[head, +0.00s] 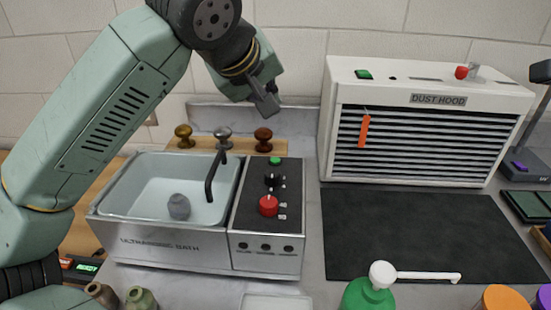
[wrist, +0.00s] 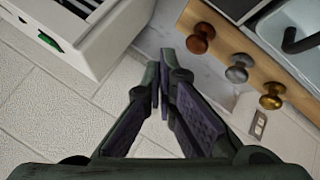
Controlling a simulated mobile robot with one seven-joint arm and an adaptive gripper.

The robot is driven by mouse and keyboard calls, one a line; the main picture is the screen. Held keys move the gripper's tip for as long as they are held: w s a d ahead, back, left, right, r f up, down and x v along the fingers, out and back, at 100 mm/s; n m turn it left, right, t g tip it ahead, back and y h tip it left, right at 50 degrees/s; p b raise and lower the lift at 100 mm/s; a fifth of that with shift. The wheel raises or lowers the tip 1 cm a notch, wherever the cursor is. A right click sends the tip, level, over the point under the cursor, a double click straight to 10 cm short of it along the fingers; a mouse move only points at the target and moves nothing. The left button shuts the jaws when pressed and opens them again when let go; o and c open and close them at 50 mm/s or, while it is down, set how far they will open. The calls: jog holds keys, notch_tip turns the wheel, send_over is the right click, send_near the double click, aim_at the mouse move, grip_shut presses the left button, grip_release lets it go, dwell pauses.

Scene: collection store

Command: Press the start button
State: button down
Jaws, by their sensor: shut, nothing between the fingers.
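The ultrasonic bath (head: 160,245) stands left of centre with water in its basin. Its control panel has a small green button (head: 275,161) at the back, a black knob (head: 273,180) and a red knob (head: 268,206). The dust hood (head: 345,125) at the right has a green switch (head: 364,74) on top, which also shows in the wrist view (wrist: 48,40). No start label is readable. My gripper (head: 272,108) is shut and empty, in the air above and behind the bath panel, touching no button. In the wrist view my gripper (wrist: 160,88) points toward the wall and counter.
Brass, silver and dark knobs on a wooden rail (head: 240,144) stand behind the bath, near my gripper. A curved black tap (head: 211,175) rises over the basin.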

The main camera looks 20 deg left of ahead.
jog(key=b, duration=0.4)
send_over(271, 159)
notch_tip(271, 159, down, 8)
jog(key=shift+r, duration=0.1)
jog(key=shift+f+b, duration=0.35)
jog(key=shift+b, duration=0.25)
jog(key=shift+f, duration=0.15)
dwell(0.6)
jog(key=shift+f+b, duration=0.3)
jog(key=shift+b, duration=0.35)
jog(key=shift+f+b, duration=0.4)
jog(key=shift+b, duration=0.1)
dwell(0.3)
jog(key=shift+r, duration=0.1)
jog(key=shift+r+p, duration=0.45)
jog(key=shift+r, duration=0.3)
jog(key=shift+r+p, duration=1.5)
jog(key=shift+r, duration=1)
